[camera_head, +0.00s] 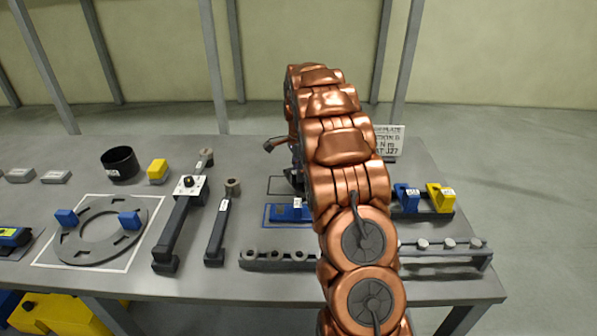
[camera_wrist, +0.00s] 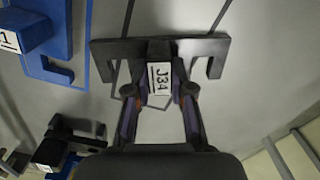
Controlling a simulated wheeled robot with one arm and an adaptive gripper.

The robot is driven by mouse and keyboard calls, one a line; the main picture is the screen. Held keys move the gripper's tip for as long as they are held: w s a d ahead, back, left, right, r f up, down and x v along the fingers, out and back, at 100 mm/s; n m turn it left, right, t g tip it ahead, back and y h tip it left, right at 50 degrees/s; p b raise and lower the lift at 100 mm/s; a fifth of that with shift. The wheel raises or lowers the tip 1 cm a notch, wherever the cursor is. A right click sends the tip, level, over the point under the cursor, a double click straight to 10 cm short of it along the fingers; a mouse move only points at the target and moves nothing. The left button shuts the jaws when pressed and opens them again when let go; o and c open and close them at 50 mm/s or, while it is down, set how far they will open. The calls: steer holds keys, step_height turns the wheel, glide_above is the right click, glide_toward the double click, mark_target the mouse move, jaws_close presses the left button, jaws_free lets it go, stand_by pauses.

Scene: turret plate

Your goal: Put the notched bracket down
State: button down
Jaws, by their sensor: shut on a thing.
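The notched bracket (camera_wrist: 207,47) is a dark grey bar with a hooked notch at each end and a white label reading J34. It spans the upper middle of the wrist view. My gripper (camera_wrist: 159,92) is shut on its middle block, with one finger on each side of the label. Dark outline lines on the grey table show around and below the bracket; I cannot tell whether it touches the table. In the head view my copper-coloured arm hides most of the gripper and bracket.
A blue bracket (camera_wrist: 62,40) lies left of the held one; it also shows in the head view (camera_head: 290,212). A rack (camera_head: 425,208) with blue and yellow pieces stands right of my arm. A ring plate (camera_head: 72,232), a black cup (camera_head: 120,163) and tools lie left.

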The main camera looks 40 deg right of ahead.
steer(key=c, duration=1)
jaws_free()
steer(key=shift+d+r+b, duration=0.15)
steer(key=shift+r+b, duration=1.5)
steer(key=shift+r, duration=4.45)
